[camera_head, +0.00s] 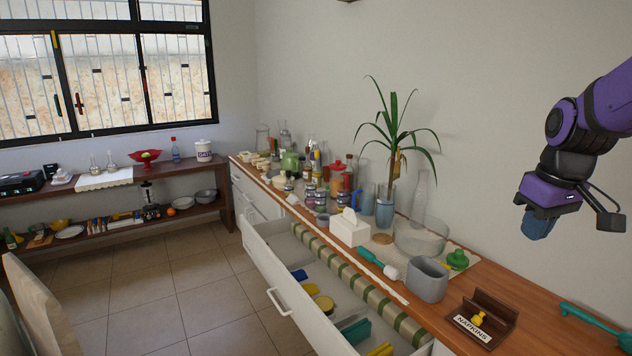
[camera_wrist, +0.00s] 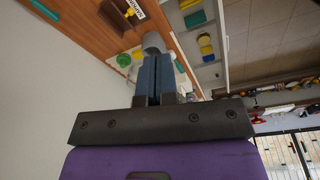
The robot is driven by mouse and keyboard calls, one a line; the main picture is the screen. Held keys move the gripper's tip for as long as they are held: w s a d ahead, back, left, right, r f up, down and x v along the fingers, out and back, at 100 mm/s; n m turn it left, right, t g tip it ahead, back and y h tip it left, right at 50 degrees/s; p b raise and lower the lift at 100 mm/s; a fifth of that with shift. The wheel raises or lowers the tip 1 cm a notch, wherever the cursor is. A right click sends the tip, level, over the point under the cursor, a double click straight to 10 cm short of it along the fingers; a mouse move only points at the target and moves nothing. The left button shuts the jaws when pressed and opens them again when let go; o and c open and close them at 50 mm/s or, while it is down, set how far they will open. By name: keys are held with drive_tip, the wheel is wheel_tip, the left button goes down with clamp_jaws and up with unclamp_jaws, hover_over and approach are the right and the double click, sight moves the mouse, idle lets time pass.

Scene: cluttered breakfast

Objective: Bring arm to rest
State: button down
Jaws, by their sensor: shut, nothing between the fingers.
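My gripper (camera_head: 538,226) is at the upper right of the head view, on the purple and black arm, raised in the air above the right part of the wooden counter (camera_head: 545,308). In the wrist view its blue fingers (camera_wrist: 159,76) lie side by side, closed with nothing held. The fingers point toward the counter and the open drawer, apart from both. The arm's upper links run out of the head view at the right edge.
The counter holds a grey cup (camera_head: 427,280), a napkin holder (camera_head: 484,318), a tissue box (camera_head: 349,229), a potted plant (camera_head: 385,207) and several jars. A white drawer (camera_head: 290,300) stands open in front. The wall (camera_head: 480,130) is bare behind the arm.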

drive_tip(key=s+a+r+m+t, duration=0.1)
drive_tip(key=s+a+r, duration=0.2)
drive_tip(key=s, duration=0.5)
drive_tip(key=s+a+r+m+t, duration=0.1)
drive_tip(key=s+a, duration=0.3)
drive_tip(key=s, duration=0.4)
drive_tip(key=shift+s+a+r+m+t, duration=0.3)
drive_tip(key=shift+r+m+t, duration=0.1)
drive_tip(key=shift+r+t, duration=0.45)
